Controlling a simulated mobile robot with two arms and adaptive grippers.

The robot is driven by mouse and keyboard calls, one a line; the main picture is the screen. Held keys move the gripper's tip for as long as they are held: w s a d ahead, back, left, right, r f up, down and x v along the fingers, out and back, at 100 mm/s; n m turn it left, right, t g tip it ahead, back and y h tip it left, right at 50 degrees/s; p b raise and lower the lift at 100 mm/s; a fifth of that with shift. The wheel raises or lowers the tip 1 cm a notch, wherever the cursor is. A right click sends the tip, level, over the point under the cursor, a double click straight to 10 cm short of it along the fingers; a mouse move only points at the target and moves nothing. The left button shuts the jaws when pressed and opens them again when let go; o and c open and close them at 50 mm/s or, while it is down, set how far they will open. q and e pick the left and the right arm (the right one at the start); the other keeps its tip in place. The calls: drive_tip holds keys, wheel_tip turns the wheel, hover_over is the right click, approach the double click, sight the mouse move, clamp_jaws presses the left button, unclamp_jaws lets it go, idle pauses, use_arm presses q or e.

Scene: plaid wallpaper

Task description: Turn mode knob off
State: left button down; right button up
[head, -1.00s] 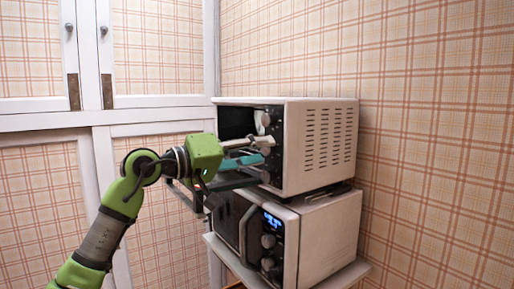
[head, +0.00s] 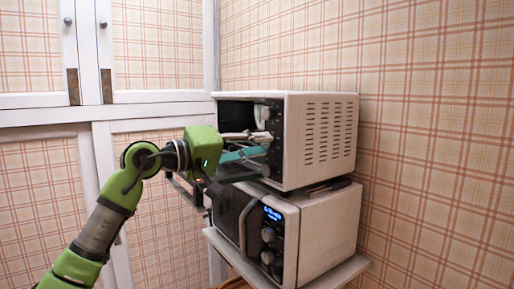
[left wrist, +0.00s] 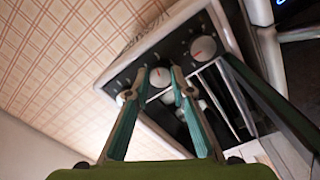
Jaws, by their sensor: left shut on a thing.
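The toaster oven (head: 320,140) is a white box with a black control panel carrying a column of pale round knobs. In the left wrist view, my left gripper (left wrist: 160,76) has its two teal fingers shut on the middle knob (left wrist: 160,78). One knob (left wrist: 203,47) with a red mark is free on one side, and another (left wrist: 125,98) is partly behind a finger on the other side. In the head view, my left gripper (head: 266,143) reaches the panel from the left and partly hides the knobs. The panel markings are too small to read. My right gripper is out of view.
A microwave (head: 325,230) with a lit blue display stands beneath the toaster oven on a white shelf (head: 335,275). The toaster oven's door (left wrist: 275,105) hangs open beside my gripper. White-framed cupboards (head: 155,100) stand to the left, and plaid wall fills the right.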

use_arm(q)
drive_tip(key=n+b, duration=0.2)
drive_tip(key=n, duration=2)
drive_tip(key=shift+r, duration=0.15)
drive_tip(key=shift+n, duration=0.3)
drive_tip(key=c, duration=1.8)
unclamp_jaws()
drive_tip(key=shift+w, duration=0.1)
drive_tip(key=shift+a, duration=0.1)
